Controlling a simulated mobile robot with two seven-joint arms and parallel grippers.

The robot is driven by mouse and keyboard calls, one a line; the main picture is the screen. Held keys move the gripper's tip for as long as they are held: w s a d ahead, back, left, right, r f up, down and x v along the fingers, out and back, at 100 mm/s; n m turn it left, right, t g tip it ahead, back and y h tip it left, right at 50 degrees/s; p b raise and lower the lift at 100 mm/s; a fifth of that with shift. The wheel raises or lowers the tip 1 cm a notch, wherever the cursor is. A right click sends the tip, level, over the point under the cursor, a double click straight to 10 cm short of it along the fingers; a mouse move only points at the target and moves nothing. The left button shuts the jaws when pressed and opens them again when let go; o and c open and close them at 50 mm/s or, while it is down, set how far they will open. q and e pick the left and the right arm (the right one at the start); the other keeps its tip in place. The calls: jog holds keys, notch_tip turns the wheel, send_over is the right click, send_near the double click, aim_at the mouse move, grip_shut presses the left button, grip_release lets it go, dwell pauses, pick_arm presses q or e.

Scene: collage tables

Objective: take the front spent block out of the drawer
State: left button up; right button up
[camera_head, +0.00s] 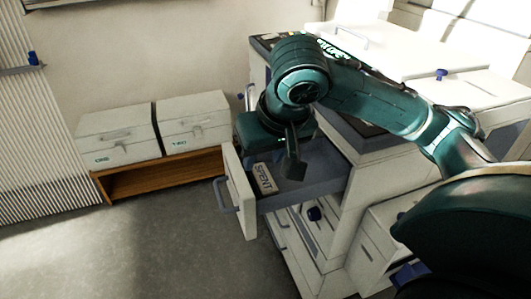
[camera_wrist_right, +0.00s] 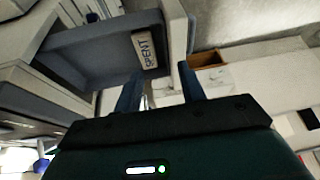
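A pale block marked SPENT (camera_head: 264,178) lies in the open drawer (camera_head: 240,190) near its front panel. In the right wrist view the SPENT block (camera_wrist_right: 146,48) lies beyond my fingertips, inside the drawer's grey tray (camera_wrist_right: 100,52). My right gripper (camera_head: 293,168) hangs over the drawer, to the right of the block and apart from it. The arm hides the back part of the drawer in the head view. My left gripper is not in view.
The drawer's handle (camera_head: 225,196) sticks out at the left. Two pale lidded boxes (camera_head: 117,135) (camera_head: 192,125) stand on a wooden shelf (camera_head: 155,177) by the wall. The white cabinet (camera_head: 345,235) fills the right side. The floor (camera_head: 150,250) at the front left is clear.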

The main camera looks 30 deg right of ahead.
aim_at(265, 181)
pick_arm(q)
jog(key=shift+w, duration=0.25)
pick_arm(e)
jog(key=shift+s+d+r+m+h, duration=0.15)
jog(key=shift+d+r+m+h, duration=0.1)
jog(key=shift+d, duration=0.25)
jog(key=shift+s+d+r+m+h, duration=0.15)
jog(key=shift+d+r+h, duration=0.1)
jog(key=shift+d, duration=0.25)
jog(key=shift+f, duration=0.1)
jog(key=b+x, duration=0.4)
jog(key=x, duration=0.8)
jog(key=shift+s+f+b, duration=0.1)
jog(key=shift+f+b, duration=0.1)
jog(key=shift+b, duration=0.15)
jog(key=shift+w+f, duration=0.2)
jog(key=shift+f, duration=0.15)
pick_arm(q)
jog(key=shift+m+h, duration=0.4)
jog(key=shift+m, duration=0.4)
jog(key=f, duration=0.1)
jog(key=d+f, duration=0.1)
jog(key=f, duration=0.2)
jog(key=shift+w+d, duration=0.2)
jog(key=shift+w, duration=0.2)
pick_arm(e)
jog(key=shift+c, duration=0.2)
